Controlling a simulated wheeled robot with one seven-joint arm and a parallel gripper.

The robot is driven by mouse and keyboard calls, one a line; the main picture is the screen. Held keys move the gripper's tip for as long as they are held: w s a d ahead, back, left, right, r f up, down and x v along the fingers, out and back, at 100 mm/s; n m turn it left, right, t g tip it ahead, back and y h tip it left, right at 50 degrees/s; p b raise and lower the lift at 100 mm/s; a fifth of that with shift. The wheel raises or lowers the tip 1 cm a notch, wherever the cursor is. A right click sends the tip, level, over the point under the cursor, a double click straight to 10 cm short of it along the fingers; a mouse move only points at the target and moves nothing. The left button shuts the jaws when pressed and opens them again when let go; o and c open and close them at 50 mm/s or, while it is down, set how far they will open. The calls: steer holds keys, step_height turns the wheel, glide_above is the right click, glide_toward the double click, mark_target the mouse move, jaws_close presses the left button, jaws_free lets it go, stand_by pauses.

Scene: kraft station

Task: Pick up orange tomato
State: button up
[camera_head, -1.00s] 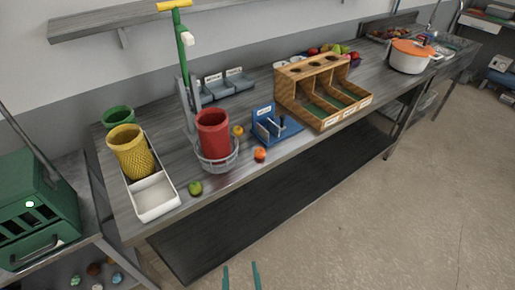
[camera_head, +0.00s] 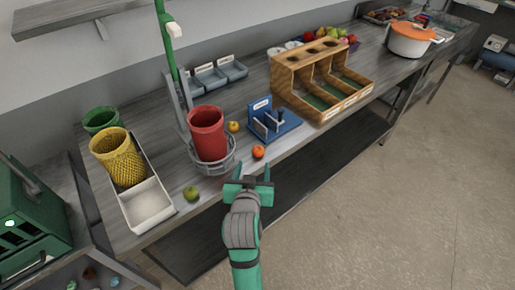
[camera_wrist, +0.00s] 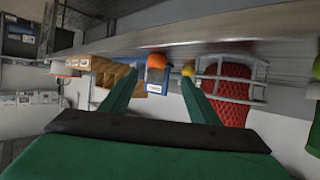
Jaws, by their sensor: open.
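The orange tomato (camera_head: 258,152) rests on the grey workbench near its front edge, in front of the blue stand and right of the red cup. My gripper (camera_head: 248,175) is open and empty, just off the bench's front edge and short of the tomato, apart from it. In the wrist view, which is upside down, the orange tomato (camera_wrist: 157,61) shows between the two spread green fingers of my gripper (camera_wrist: 158,78), beyond their tips.
A yellow tomato (camera_head: 233,127) lies behind the orange one, and a green tomato (camera_head: 191,194) lies to the left. The red cup (camera_head: 207,134) stands in a wire ring at left. The blue stand (camera_head: 274,122) and wooden organizer (camera_head: 318,82) are close at right.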

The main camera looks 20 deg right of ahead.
mark_target(258, 153)
steer(key=x, duration=0.5)
steer(key=shift+w+d+f, duration=0.1)
steer(key=shift+w, duration=0.25)
steer(key=x, duration=0.4)
steer(key=shift+s+d, duration=0.2)
steer(key=shift+d, duration=0.05)
steer(key=shift+w+d+f, duration=0.2)
steer(key=shift+w+f, duration=0.05)
steer(key=shift+w, duration=0.3)
steer(key=c, duration=1.1)
